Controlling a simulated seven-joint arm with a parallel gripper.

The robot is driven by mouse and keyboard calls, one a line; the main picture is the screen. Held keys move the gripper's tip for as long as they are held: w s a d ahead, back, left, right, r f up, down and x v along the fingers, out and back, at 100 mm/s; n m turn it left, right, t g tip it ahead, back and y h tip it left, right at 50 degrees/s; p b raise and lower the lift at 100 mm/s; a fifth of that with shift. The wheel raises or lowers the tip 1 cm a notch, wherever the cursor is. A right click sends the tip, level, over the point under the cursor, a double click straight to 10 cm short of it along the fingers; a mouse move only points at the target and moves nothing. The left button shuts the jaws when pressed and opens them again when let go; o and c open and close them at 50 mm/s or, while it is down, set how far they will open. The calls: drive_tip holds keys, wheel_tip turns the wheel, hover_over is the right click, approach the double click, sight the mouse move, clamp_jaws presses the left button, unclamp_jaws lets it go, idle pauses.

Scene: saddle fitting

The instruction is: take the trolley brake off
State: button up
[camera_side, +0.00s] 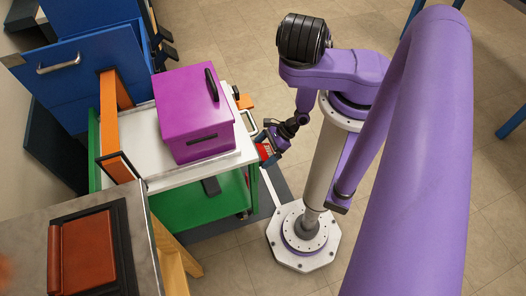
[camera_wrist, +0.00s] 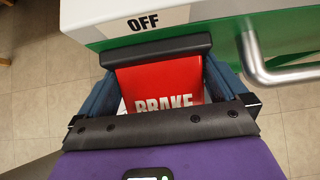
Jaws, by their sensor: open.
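The trolley (camera_side: 135,152) has a white top and a green lower body. In the wrist view its white edge (camera_wrist: 95,14) carries an "OFF" label (camera_wrist: 143,22). A red brake piece (camera_wrist: 160,84) marked "BRAKE" sits just below that label. It shows as a small red patch (camera_side: 265,151) at the trolley's right side in the side view. My gripper (camera_wrist: 160,72) is open, with one blue finger on each side of the red piece. I cannot tell whether the fingers touch it. In the side view my gripper (camera_side: 272,146) is against the trolley's right side.
A metal handle (camera_wrist: 254,55) sticks out close to the right finger. A purple box (camera_side: 190,110) stands on the trolley top by an orange frame (camera_side: 112,130). A blue drawer unit (camera_side: 90,75) and a grey worktop (camera_side: 150,270) are at left. Open floor lies right.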

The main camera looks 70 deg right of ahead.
drive_tip(key=c, duration=1.1)
drive_tip(key=shift+r, duration=0.1)
drive_tip(key=shift+r+g+h, duration=0.2)
drive_tip(key=shift+g+h, duration=0.4)
drive_tip(key=shift+r+g+h, duration=0.15)
drive_tip(key=shift+g+h, duration=0.45)
drive_tip(key=shift+r+g+h, duration=0.35)
drive_tip(key=shift+g+h, duration=1.05)
